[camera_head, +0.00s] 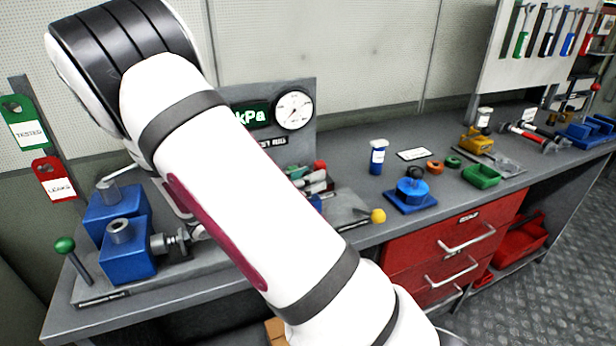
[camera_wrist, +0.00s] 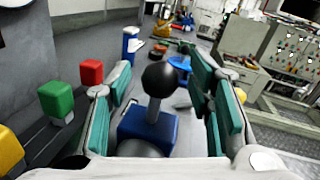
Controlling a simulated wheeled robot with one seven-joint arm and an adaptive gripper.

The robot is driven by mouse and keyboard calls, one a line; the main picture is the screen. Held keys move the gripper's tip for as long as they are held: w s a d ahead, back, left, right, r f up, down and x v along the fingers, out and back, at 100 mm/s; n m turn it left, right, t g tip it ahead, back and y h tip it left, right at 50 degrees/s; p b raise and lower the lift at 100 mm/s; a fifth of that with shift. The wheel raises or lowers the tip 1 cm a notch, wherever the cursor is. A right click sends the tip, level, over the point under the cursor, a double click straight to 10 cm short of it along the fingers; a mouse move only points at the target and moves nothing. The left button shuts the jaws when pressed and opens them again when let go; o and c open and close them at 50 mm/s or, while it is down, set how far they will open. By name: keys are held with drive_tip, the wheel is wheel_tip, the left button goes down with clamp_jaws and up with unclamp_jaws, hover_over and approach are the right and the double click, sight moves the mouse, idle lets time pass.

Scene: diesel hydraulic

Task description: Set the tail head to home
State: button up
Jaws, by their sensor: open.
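In the wrist view a black ball knob (camera_wrist: 160,79) stands on a short grey stem above a blue block (camera_wrist: 148,128). No label shows whether this block is the tail head. My gripper (camera_wrist: 160,88) is open, its teal-padded fingers on either side of the knob and stem. I see no clear contact with them. In the head view my arm hides most of the gripper and the middle of the test rig. Two blue blocks (camera_head: 127,250) with steel fittings stand at the rig's left end. A yellow ball lever (camera_head: 378,216) stands at its right end.
Green (camera_wrist: 56,101) and red (camera_wrist: 91,72) knobs stand left of my fingers. The gauge panel (camera_head: 294,110) rises behind the rig. A green ball lever (camera_head: 65,245) is at front left. A blue bottle (camera_head: 377,158) and blue fixture (camera_head: 411,190) stand on the bench to the right.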

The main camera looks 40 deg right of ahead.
drive_tip(key=shift+d, duration=0.25)
drive_tip(key=shift+c, duration=0.2)
clamp_jaws()
drive_tip(key=a, duration=0.2)
drive_tip(key=w+a, duration=0.1)
drive_tip(key=a, duration=0.1)
drive_tip(key=w+a, duration=0.1)
drive_tip(key=a, duration=0.2)
drive_tip(key=shift+a, duration=0.1)
drive_tip(key=shift+o, duration=0.2)
unclamp_jaws()
drive_tip(key=shift+a, duration=0.15)
drive_tip(key=shift+r, duration=0.1)
